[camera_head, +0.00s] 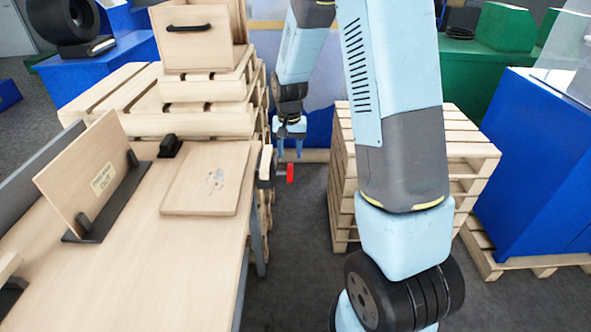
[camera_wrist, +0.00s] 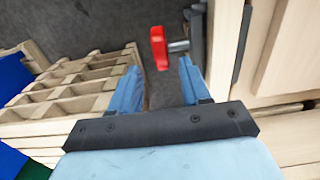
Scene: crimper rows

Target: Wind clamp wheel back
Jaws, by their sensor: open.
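The red clamp wheel (camera_head: 290,173) sits on a clamp (camera_head: 265,165) at the right edge of the wooden bench. In the wrist view the red wheel (camera_wrist: 158,48) stands at the end of a short grey spindle (camera_wrist: 179,46), which runs right to the dark clamp body. My gripper (camera_head: 289,153) points down just above and behind the wheel in the head view. In the wrist view my gripper (camera_wrist: 160,70) has its two blue fingers apart and empty, with the wheel ahead of the gap between them. I cannot tell any contact.
A flat wooden board (camera_head: 207,180) lies on the bench (camera_head: 150,265) beside the clamp. A tilted panel (camera_head: 85,180) stands in a black holder at left. Stacked pallets (camera_head: 460,140) stand right of my gripper. Floor (camera_head: 300,225) shows below the wheel.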

